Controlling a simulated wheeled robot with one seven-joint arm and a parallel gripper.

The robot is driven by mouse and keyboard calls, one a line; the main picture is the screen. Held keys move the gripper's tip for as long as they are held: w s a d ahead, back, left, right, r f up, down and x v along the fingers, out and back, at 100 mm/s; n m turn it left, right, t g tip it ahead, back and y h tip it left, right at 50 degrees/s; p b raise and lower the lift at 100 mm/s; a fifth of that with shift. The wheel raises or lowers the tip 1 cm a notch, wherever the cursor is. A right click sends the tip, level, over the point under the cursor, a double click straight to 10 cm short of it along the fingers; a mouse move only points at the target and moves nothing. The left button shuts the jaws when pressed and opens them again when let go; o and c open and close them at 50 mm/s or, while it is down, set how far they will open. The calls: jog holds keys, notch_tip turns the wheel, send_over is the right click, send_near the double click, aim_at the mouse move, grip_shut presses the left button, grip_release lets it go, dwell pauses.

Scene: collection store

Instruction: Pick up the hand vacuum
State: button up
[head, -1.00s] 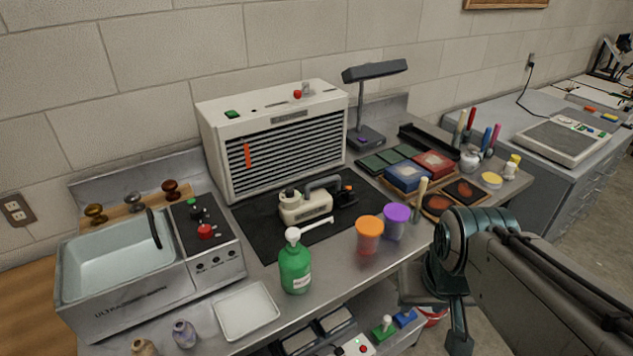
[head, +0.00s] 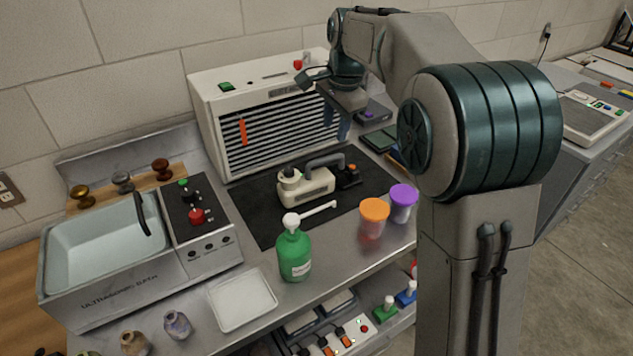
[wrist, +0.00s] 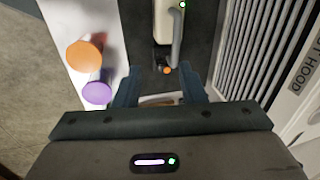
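The hand vacuum (head: 308,187) is a cream body with a grey loop handle and a dark end with an orange part. It lies on a black mat (head: 268,222) before the white slatted hood. My gripper (head: 336,122) hangs above and behind the vacuum's dark end, in front of the hood's right side. In the wrist view, my gripper (wrist: 160,82) has its two blue fingers apart with nothing held. The vacuum (wrist: 167,22) lies beyond the fingertips at the top, its orange part nearest. Part of it is cut off there.
The slatted hood (head: 280,130) stands close behind. An orange-lidded cup (head: 373,217) and a purple-lidded cup (head: 402,203) stand right of the mat. A green pump bottle (head: 294,255) stands in front, its spout toward the vacuum. An ultrasonic bath (head: 110,255) is at left.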

aim_at(316, 162)
jog(key=shift+m, duration=0.7)
jog(key=w+a+f, duration=0.1)
jog(key=f, duration=0.2)
jog(key=w+a+f, duration=0.1)
jog(key=f, duration=0.2)
jog(key=w+a+f, duration=0.1)
jog(key=w+f, duration=0.1)
jog(key=f, duration=0.1)
jog(key=shift+a+f, duration=0.2)
jog(key=shift+a, duration=0.15)
jog(key=shift+s+p+x, duration=0.2)
jog(key=shift+p+x, duration=0.5)
jog(key=shift+x, duration=1.9)
grip_shut()
